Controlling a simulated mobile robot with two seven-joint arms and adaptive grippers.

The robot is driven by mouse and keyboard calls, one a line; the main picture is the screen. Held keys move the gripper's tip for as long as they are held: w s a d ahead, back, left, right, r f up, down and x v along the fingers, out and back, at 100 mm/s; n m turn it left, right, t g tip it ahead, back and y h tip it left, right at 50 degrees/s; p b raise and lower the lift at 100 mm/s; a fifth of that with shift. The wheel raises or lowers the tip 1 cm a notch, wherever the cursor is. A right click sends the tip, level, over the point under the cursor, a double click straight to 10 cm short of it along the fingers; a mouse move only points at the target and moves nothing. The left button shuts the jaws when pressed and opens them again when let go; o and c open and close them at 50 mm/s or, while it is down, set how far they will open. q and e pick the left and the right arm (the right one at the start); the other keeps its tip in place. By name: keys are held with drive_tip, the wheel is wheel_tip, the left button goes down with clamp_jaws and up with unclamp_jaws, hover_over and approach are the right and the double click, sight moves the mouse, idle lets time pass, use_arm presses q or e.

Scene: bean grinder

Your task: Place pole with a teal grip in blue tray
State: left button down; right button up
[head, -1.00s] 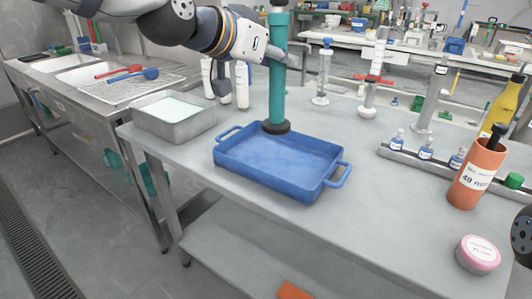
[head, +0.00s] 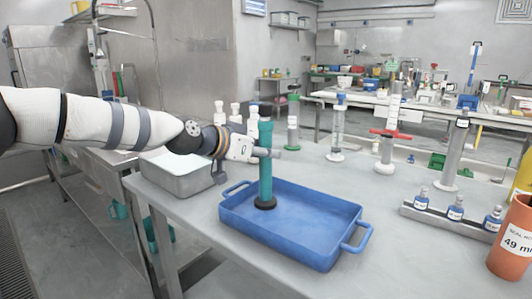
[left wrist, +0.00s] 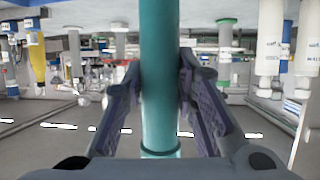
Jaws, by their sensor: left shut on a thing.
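The pole with a teal grip (head: 265,178) is upright, with a dark round base at its lower end. My left gripper (head: 264,153) is shut around its upper part in the head view. The left wrist view shows the teal pole (left wrist: 160,60) between the two fingers (left wrist: 160,100). The blue tray (head: 310,242) lies on the grey table. The pole's base appears within the tray's outline, near its back left corner. I cannot tell whether it touches the tray floor. My right gripper is not in view.
A metal basin (head: 182,178) stands just left of the tray, beneath my left arm. A rack with small blue-labelled bottles (head: 455,212) and an orange container (head: 515,240) stand to the right. Tall cylinders stand behind.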

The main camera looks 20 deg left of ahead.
use_arm(q)
drive_tip(key=shift+r, duration=0.1)
drive_tip(key=shift+f, duration=0.2)
drive_tip(key=c, duration=1.3)
unclamp_jaws()
drive_tip(key=p+v, duration=0.3)
drive_tip(key=v, duration=0.9)
drive_tip(key=shift+r, duration=0.25)
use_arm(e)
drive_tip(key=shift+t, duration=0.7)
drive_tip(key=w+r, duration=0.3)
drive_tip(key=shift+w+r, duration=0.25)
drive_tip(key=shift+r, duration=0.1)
